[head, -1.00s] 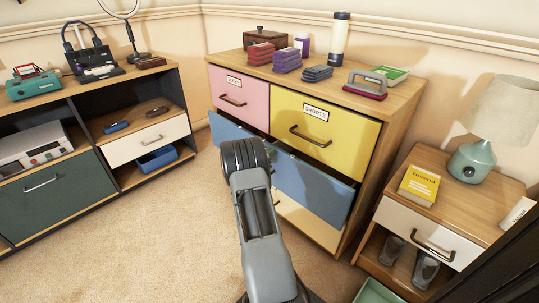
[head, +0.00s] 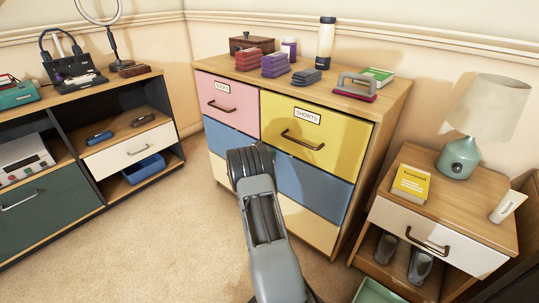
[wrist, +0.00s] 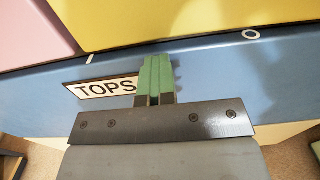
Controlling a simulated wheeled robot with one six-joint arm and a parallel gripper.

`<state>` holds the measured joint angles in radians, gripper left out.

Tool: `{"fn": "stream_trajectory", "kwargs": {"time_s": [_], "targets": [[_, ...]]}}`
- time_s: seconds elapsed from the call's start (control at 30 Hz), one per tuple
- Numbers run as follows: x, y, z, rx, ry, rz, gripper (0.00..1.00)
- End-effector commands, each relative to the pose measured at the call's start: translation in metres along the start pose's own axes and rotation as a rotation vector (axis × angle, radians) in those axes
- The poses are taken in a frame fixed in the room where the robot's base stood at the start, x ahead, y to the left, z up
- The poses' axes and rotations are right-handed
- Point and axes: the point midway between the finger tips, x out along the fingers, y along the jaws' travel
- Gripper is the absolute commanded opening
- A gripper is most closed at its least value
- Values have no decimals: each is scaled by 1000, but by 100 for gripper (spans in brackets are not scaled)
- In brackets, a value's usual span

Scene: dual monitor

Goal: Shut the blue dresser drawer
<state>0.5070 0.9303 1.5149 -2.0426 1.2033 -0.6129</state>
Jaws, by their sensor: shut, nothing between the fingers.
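The blue drawer (head: 312,187) spans the dresser (head: 385,130) below the pink and yellow drawers. Its front looks flush with the drawers around it in the head view. My arm covers its middle there and hides my fingertips. In the wrist view the blue drawer front (wrist: 40,105) bears a "TOPS" label (wrist: 100,88). My gripper (wrist: 157,72) is shut and empty, its green fingers together in front of the blue face by the label's right end. They look to be at or touching the face; exact contact cannot be told.
A white nightstand drawer (head: 430,235) and a teal lamp (head: 459,158) stand at the right. A dark shelf unit (head: 85,190) stands at the left. Bare carpet (head: 165,240) lies between it and the dresser.

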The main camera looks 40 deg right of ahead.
Motion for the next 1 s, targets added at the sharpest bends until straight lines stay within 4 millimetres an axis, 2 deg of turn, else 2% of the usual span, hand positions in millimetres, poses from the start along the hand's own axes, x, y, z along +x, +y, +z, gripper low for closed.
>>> {"fn": "stream_trajectory", "kwargs": {"time_s": [0.07,0.4,0.6,0.8,1.0], "targets": [[-5,2,6,7,-6,5,0],[-76,2,7,2,-3,4,0],[-112,1,5,1,-3,2,0],[-133,0,3,2,-3,-1,0],[-140,-1,2,2,-4,-4,0]]}}
